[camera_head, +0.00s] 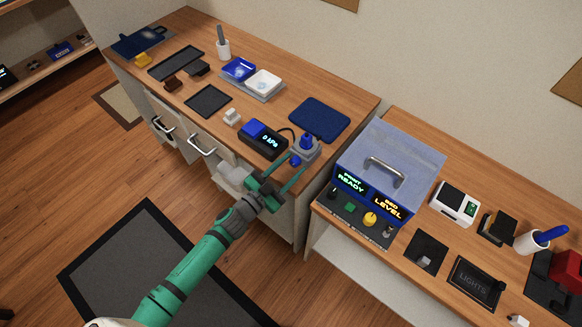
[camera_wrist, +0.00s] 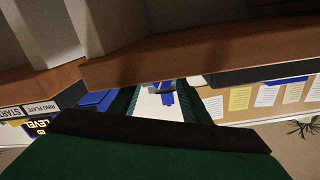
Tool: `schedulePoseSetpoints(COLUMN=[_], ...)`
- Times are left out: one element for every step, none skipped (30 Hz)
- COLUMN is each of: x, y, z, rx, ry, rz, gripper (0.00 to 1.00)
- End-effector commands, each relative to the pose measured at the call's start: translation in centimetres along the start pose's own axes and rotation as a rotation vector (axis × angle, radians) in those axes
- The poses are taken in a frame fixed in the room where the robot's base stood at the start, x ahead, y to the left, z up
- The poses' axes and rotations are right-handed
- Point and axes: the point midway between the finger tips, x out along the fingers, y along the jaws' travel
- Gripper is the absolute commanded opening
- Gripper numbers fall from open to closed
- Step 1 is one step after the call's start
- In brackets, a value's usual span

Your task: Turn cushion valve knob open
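A small grey valve unit (camera_head: 311,152) stands at the front right corner of the left counter. It has a blue top (camera_head: 307,139) and a small blue knob (camera_head: 295,160) on its front side. My gripper (camera_head: 297,163) reaches up to it from the front, its two long green fingers spread apart, one on each side of the front knob. In the wrist view the blue knob (camera_wrist: 168,98) shows in the gap between the green fingers (camera_wrist: 155,103). Whether a finger touches the knob I cannot tell. The knob's turn angle is too small to read.
A dark display box (camera_head: 263,140) reading 0 kPa stands left of the valve, with a blue pad (camera_head: 319,120) behind. A panel box (camera_head: 388,170) with lit screens is on the right counter (camera_head: 448,262). A gap separates the counters.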

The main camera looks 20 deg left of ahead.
Motion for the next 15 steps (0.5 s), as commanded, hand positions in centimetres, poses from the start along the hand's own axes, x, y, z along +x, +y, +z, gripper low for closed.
schedulePoseSetpoints(x=[0.0,-0.1,-0.1,-0.1,-0.1,-0.1,-0.2,-0.4,-0.7,-0.9,-1.3,-1.8,-2.3,-2.8,-3.6], y=[-0.1,-0.1,-0.1,-0.1,-0.1,-0.1,-0.2,-0.2,-0.2,-0.3,-0.3,-0.3,-0.3,-0.3,-0.3], z=[0.0,0.0,0.1,0.1,0.1,0.1,0.1,0.1,0.1,0.1,0.1,0.1,0.1,0.1,0.1], rx=[0.000,0.000,0.000,0.000,0.000,0.001,0.001,0.001,0.001,0.001,0.001,0.002,0.002,0.001,0.002], ry=[-0.001,-0.001,-0.001,-0.001,-0.002,-0.002,-0.002,-0.002,-0.003,-0.004,-0.004,-0.004,-0.004,-0.004,-0.004], rz=[-0.001,-0.001,-0.002,-0.002,-0.002,-0.002,-0.003,-0.003,-0.004,-0.004,-0.005,-0.005,-0.005,-0.005,-0.006], gripper=[0.43,0.43,0.43,0.43,0.43,0.43,0.43,0.43,0.43,0.43,0.43,0.43,0.43,0.43,0.43])
